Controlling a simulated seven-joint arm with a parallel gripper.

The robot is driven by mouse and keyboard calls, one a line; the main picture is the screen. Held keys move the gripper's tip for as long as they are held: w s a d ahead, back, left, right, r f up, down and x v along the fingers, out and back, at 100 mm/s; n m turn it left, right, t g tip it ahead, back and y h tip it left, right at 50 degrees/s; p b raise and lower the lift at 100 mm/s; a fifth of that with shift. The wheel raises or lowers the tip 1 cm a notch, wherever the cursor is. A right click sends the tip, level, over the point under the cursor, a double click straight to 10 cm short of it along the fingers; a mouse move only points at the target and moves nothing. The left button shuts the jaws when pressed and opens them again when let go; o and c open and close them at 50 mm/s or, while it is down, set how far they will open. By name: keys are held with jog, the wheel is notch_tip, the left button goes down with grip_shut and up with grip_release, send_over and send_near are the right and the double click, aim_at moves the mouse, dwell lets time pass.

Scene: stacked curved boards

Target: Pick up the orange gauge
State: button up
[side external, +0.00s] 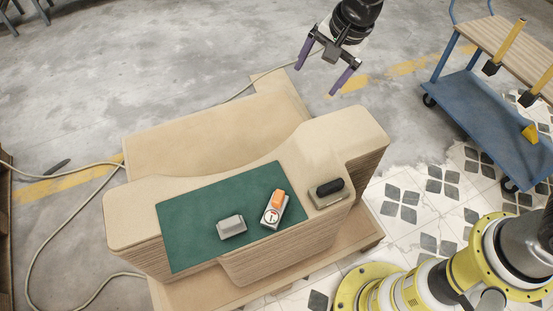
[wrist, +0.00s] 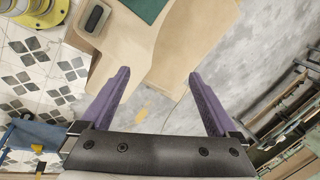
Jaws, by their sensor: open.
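The orange gauge (side external: 277,202) lies on the green mat (side external: 190,226) on top of the stacked curved boards. It has an orange block at one end and a round white dial at the other. My gripper (side external: 318,82) is open and empty, high above the floor behind the boards. In the wrist view its two purple fingers (wrist: 160,98) stand wide apart with nothing between them. The gauge is out of the wrist view, which shows only a corner of the green mat (wrist: 145,8).
A grey block (side external: 231,226) lies left of the gauge on the mat. A grey-green tray with a black object (side external: 329,190) sits to its right; it also shows in the wrist view (wrist: 93,18). A blue cart (side external: 480,110) stands at the right. The boards' left top (side external: 130,215) is clear.

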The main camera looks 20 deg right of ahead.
jog(key=s+a+f+n+g, duration=0.1)
jog(key=a+f, duration=0.3)
jog(key=f, duration=0.3)
jog(key=a+f+g, duration=0.1)
jog(key=a+f, duration=0.4)
jog(key=f, duration=0.2)
jog(key=n+g+h, duration=0.1)
jog(key=g+h, duration=0.1)
send_over(276, 201)
notch_tip(276, 201, down, 9)
jog(key=f, duration=0.8)
jog(key=shift+d+f, duration=0.1)
jog(key=shift+d, duration=0.25)
jog(key=shift+a+f, duration=0.2)
jog(key=shift+f, duration=1.15)
jog(key=shift+a+f, duration=0.2)
jog(key=shift+f, duration=1.1)
grip_shut()
